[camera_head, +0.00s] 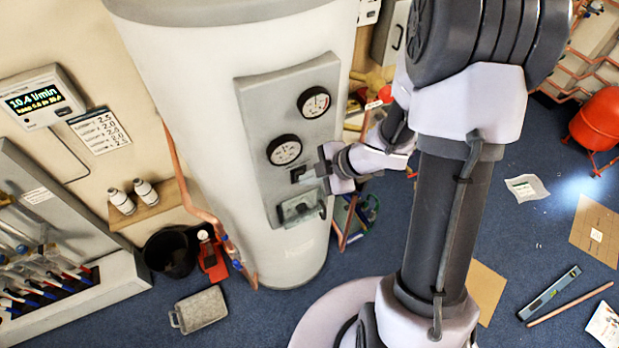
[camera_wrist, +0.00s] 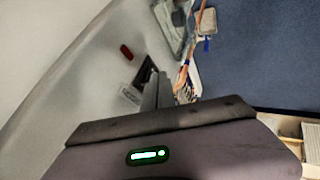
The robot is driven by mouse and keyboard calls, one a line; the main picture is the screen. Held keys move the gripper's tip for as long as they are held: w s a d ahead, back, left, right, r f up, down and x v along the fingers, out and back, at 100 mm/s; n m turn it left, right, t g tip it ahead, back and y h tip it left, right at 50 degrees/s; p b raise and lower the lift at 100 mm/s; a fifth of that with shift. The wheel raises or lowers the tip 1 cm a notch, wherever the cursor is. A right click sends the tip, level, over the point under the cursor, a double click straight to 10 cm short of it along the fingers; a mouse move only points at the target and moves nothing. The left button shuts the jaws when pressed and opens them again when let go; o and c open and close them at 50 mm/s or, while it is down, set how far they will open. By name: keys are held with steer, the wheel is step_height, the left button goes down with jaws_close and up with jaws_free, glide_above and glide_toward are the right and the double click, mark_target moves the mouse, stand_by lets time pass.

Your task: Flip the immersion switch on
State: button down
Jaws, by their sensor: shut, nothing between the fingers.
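The grey control panel (camera_head: 262,120) is on the front of the large white cylinder. A small black switch (camera_head: 298,173) sits on it below the two round gauges; it also shows as a dark piece in the wrist view (camera_wrist: 147,72), partly covered by my fingers. Whether it is on or off cannot be made out. My gripper (camera_head: 322,166) is shut and empty, close beside the switch on its right in the head view. In the wrist view the fingers (camera_wrist: 156,92) point at the switch; I cannot tell if they touch it. A small red piece (camera_wrist: 126,51) and a pale label (camera_wrist: 128,92) are near it.
Two gauges (camera_head: 284,149) are above the switch and a grey metal box (camera_head: 301,208) is below it on the panel. A copper pipe (camera_head: 190,185) runs left of the cylinder.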

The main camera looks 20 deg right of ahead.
steer(key=p, duration=0.2)
steer(key=r+p, duration=0.1)
steer(key=p, duration=0.1)
steer(key=shift+w+r+g, duration=0.25)
steer(key=shift+r+g, duration=0.05)
steer(key=shift+w+f, duration=0.1)
steer(key=shift+f, duration=0.45)
steer(key=shift+r, duration=0.1)
steer(key=shift+w+r+p, duration=0.1)
steer(key=shift+r+p, duration=0.65)
steer(key=shift+p, duration=0.1)
steer(key=shift+a, duration=0.1)
